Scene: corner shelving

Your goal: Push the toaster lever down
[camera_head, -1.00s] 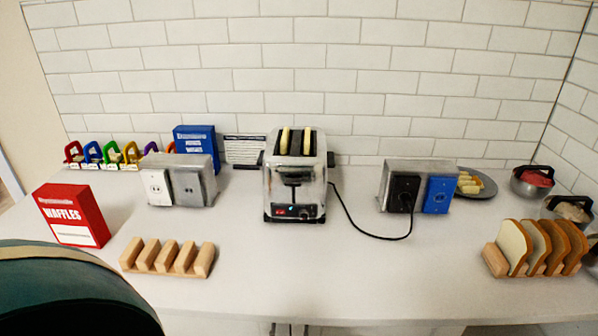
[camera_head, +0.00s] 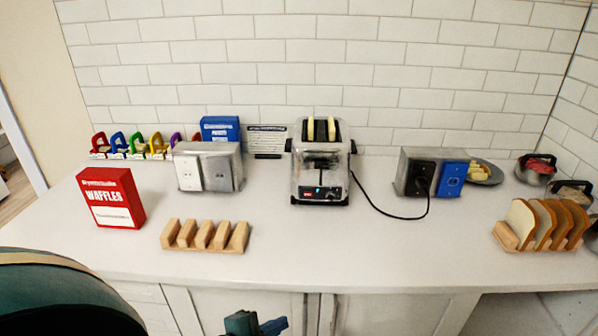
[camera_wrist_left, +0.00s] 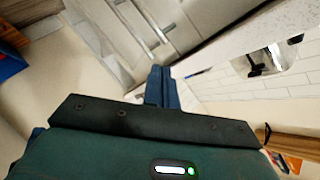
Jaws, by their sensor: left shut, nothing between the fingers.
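The chrome toaster (camera_head: 320,180) stands upright at the back middle of the counter, with two pale slices (camera_head: 321,128) in its top slots. Its front faces me and has a small blue light low down. The lever is too small to make out clearly on the front. My left gripper (camera_head: 272,326) shows at the bottom edge of the head view, in front of the counter and well apart from the toaster. Its blue fingers (camera_wrist_left: 163,88) are shut and empty in the left wrist view. My right gripper is not in view.
A red waffles box (camera_head: 110,198) and an empty wooden rack (camera_head: 205,236) stand left on the white counter (camera_head: 350,250). Metal outlet boxes (camera_head: 208,166) (camera_head: 432,172) flank the toaster. A black cord (camera_head: 385,212) runs right. A bread rack (camera_head: 540,226) is at right.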

